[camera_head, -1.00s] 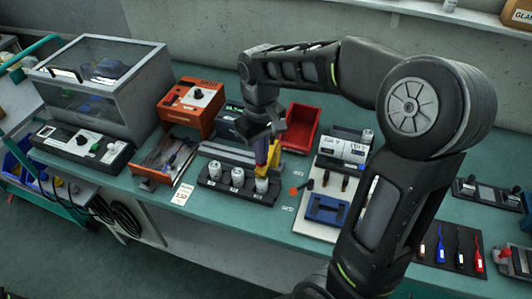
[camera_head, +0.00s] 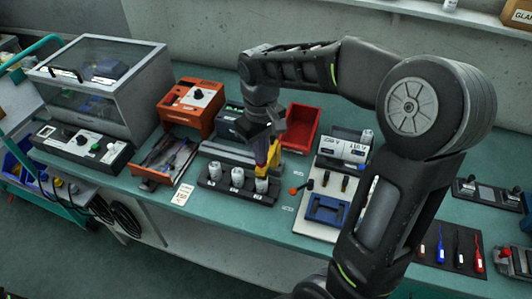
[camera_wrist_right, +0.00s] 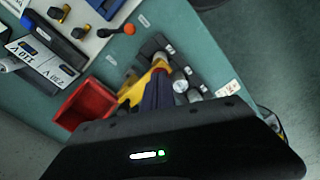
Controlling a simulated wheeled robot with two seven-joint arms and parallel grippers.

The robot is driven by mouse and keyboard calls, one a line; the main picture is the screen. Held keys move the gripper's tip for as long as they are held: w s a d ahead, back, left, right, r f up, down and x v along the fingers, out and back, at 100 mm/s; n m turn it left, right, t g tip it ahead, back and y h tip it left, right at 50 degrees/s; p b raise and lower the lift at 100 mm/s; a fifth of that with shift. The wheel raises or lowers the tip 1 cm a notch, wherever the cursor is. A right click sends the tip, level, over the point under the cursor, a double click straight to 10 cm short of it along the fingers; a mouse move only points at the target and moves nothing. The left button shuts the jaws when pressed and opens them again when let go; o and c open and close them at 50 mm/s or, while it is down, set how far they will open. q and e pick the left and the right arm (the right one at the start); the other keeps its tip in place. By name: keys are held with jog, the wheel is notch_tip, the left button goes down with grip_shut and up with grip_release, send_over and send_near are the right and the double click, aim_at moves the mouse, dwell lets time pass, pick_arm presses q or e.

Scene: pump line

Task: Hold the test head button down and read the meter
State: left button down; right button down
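A yellow fixture, apparently the test head (camera_head: 291,139), stands on the bench behind a dark block with three white cylinders (camera_head: 237,178). My right gripper (camera_head: 264,158) points down at its left side, with dark purplish fingers close to or touching it. In the right wrist view the yellow part (camera_wrist_right: 157,72) shows beyond the fingers (camera_wrist_right: 160,95). The button itself is hidden, and I cannot tell whether the fingers are open or shut. A white-faced instrument, possibly the meter (camera_head: 346,146), is right of the gripper with voltage labels. My left gripper is not in view.
A red bin (camera_head: 302,126) stands behind the gripper. An orange unit (camera_head: 192,106) and a clear-lidded cabinet (camera_head: 98,85) are to the left. A white board with a blue holder (camera_head: 326,210) and an orange-knobbed lever (camera_head: 294,191) are to the right.

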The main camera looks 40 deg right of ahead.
jog(key=shift+r+p, duration=2.75)
jog(key=shift+r, duration=0.75)
